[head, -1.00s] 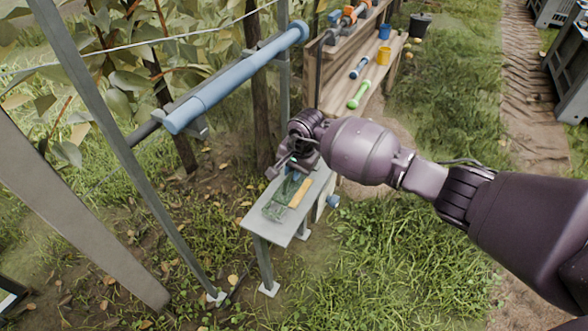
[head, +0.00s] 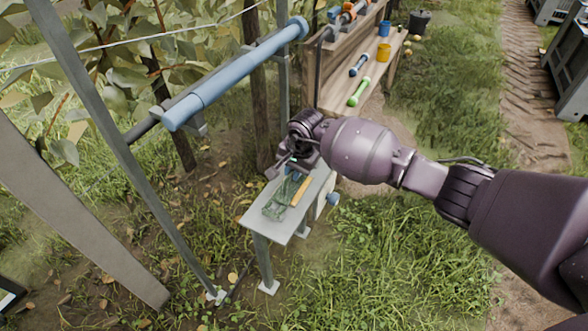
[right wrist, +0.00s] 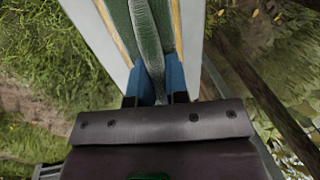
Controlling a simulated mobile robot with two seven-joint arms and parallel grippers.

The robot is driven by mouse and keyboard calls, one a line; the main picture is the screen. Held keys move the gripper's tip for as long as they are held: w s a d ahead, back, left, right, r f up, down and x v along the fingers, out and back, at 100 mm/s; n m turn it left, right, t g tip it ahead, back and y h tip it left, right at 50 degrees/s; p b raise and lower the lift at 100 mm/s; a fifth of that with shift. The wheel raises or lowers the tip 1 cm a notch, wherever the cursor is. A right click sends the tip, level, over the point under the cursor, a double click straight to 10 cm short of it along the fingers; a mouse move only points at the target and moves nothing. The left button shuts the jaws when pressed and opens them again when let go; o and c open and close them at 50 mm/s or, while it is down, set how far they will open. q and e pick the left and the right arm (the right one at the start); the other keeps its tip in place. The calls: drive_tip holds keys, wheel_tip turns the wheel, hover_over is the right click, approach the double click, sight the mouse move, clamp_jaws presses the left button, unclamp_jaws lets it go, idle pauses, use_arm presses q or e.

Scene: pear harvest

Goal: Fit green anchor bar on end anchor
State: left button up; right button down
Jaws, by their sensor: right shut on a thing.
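In the right wrist view a ribbed green bar (right wrist: 150,40), likely the green anchor bar, lies between the blue fingertips of my right gripper (right wrist: 158,82), which is shut on it. In the head view my right gripper (head: 291,169) is low over the far part of a small grey stand (head: 268,221). Green pieces (head: 281,198) show on the stand top below it; bar and bed are hard to tell apart there. Whether the bar touches the stand top is unclear. I cannot pick out the end anchor with certainty. My left gripper is not in view.
A yellow strip (head: 301,191) lies on the stand top. A blue tube (head: 235,77) runs above left, by slanted metal posts. A wooden bench (head: 378,72) behind holds a green-ended tool (head: 359,92) and cups. Grass to the right is open.

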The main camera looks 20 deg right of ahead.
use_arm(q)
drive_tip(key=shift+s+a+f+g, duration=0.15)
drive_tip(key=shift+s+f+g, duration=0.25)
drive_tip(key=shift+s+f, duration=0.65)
use_arm(e)
drive_tip(key=shift+s+f, duration=0.15)
drive_tip(key=shift+f, duration=0.7)
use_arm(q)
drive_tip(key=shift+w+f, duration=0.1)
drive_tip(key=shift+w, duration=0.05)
use_arm(e)
drive_tip(key=c, duration=1)
unclamp_jaws()
drive_tip(key=shift+c, duration=0.2)
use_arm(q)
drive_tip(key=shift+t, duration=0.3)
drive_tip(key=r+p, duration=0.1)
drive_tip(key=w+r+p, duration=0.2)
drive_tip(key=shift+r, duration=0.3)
use_arm(e)
wheel_tip(320, 180, up, 11)
drive_tip(key=s+d, duration=0.1)
drive_tip(key=shift+s+d+r, duration=0.15)
drive_tip(key=shift+s+r, duration=0.05)
drive_tip(key=shift+s, duration=0.05)
